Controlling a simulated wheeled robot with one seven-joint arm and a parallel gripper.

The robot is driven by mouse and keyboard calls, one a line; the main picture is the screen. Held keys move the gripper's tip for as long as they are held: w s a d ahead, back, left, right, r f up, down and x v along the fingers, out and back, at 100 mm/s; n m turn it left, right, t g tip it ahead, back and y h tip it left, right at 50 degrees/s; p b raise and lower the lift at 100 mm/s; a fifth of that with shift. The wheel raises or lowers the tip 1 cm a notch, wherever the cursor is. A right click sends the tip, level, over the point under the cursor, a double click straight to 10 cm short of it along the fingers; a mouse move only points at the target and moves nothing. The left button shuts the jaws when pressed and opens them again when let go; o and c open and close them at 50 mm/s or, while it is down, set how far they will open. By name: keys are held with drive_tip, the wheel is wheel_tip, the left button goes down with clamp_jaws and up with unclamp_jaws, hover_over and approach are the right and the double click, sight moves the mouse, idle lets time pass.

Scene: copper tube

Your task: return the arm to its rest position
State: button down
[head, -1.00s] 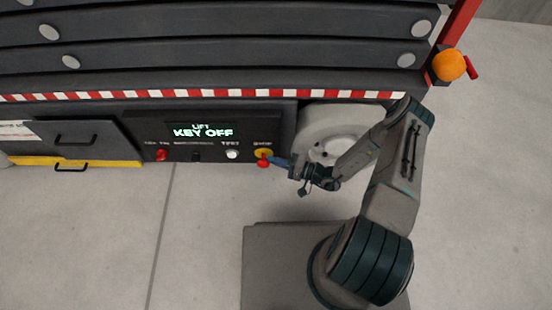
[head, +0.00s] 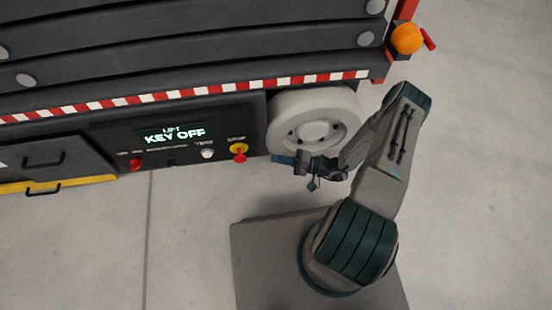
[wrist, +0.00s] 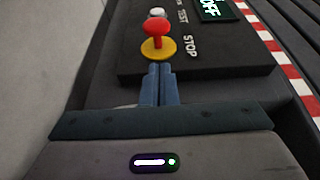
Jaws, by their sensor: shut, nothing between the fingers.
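My gripper (head: 282,159) is at the end of my bent arm, in front of the white wheel on the right side of the lift. In the wrist view its two blue fingers (wrist: 159,84) are together with nothing between them. Beyond their tips is the red stop button (wrist: 158,27) on its yellow base. In the head view the stop button (head: 239,152) is left of the gripper, with a clear gap between them.
The lift's control panel (head: 185,140) has a display reading "KEY OFF", a red button (head: 136,165) and a white button (head: 207,154). The white wheel (head: 340,105) is close behind my wrist. An orange lamp (head: 407,39) sticks out at the corner. The floor (head: 470,180) to the right is clear.

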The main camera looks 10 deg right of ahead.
drive_tip(key=shift+r, duration=0.15)
wheel_tip(320, 180, up, 42)
drive_tip(key=s+d+f+n+g+h+p, duration=0.1)
drive_tip(key=s+d+n+g+h+p, duration=0.15)
drive_tip(key=n+g+h+p, duration=1.05)
drive_tip(key=s+d+r+m+t+h+p, duration=0.1)
drive_tip(key=s+r+m+t+p, duration=0.2)
drive_tip(key=r+p, duration=0.4)
drive_tip(key=s+d+r+m+t+h+p, duration=0.1)
drive_tip(key=s+r+m+t+p, duration=0.2)
drive_tip(key=r, duration=1.4)
drive_tip(key=s+d+r+m+t+h+p, duration=0.1)
drive_tip(key=s+r+p, duration=0.4)
drive_tip(key=r+p, duration=0.6)
drive_tip(key=r+m+t+h, duration=0.1)
drive_tip(key=m+t, duration=0.1)
drive_tip(key=shift+s+r+t+p, duration=0.3)
drive_tip(key=shift+s+r+p, duration=0.1)
